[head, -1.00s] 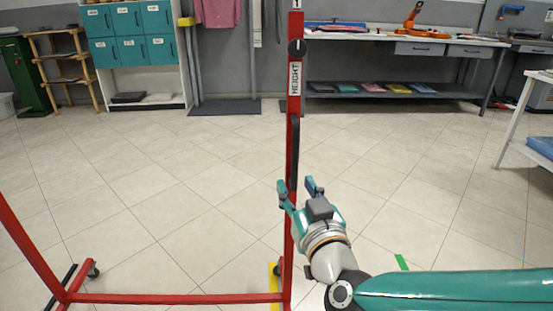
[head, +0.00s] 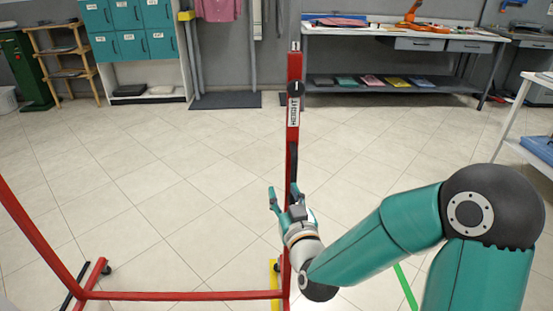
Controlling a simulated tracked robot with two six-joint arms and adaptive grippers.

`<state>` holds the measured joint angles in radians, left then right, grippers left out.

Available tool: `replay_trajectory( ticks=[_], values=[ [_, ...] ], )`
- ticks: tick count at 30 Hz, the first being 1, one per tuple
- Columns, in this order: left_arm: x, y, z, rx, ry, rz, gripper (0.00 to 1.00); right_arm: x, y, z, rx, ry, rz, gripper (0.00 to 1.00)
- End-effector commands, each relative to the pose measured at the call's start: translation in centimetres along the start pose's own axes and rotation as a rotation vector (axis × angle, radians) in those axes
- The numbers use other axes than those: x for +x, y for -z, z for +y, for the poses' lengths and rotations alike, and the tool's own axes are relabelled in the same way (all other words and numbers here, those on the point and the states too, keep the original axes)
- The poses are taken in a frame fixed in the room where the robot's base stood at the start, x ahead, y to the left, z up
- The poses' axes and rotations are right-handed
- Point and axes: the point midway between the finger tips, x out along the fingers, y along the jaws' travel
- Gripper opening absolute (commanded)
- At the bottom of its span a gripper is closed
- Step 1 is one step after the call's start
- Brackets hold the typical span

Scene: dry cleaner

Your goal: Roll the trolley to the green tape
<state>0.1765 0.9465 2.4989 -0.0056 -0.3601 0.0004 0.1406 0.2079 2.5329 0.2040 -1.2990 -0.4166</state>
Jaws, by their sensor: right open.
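The trolley is a red frame with an upright post (head: 294,70), a low crossbar (head: 180,295) and small dark casters. A label on the post reads HEIGHT, and a dark handle strip runs below it, partly hidden by my gripper. My right gripper (head: 283,193) is open, its teal fingers spread at the post, level with the handle's lower part. I cannot tell whether the handle lies between the fingers. The green tape (head: 405,287) is on the floor to the right of the post, partly hidden by my right arm. My left gripper is not in view.
Yellow tape (head: 275,270) lies by the post's foot. Teal lockers (head: 130,28), a wooden shelf (head: 62,62) and a workbench (head: 400,36) stand along the back wall. A white table (head: 520,115) is at right. The tiled floor between is clear.

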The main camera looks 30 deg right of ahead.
Motion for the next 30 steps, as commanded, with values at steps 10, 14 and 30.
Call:
replay_trajectory(
  ticks=[10, 14, 30],
  values=[
    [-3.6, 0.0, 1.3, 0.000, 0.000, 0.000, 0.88, 5.5, 0.2, 0.0, 0.010, 0.005, -0.001, 0.43],
    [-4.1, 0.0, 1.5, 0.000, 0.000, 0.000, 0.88, 7.3, 0.1, 0.0, 0.010, 0.005, -0.001, 0.43],
    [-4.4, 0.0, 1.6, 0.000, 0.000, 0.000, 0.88, 8.5, -0.1, 0.0, 0.010, 0.005, 0.000, 0.31]
  ],
)
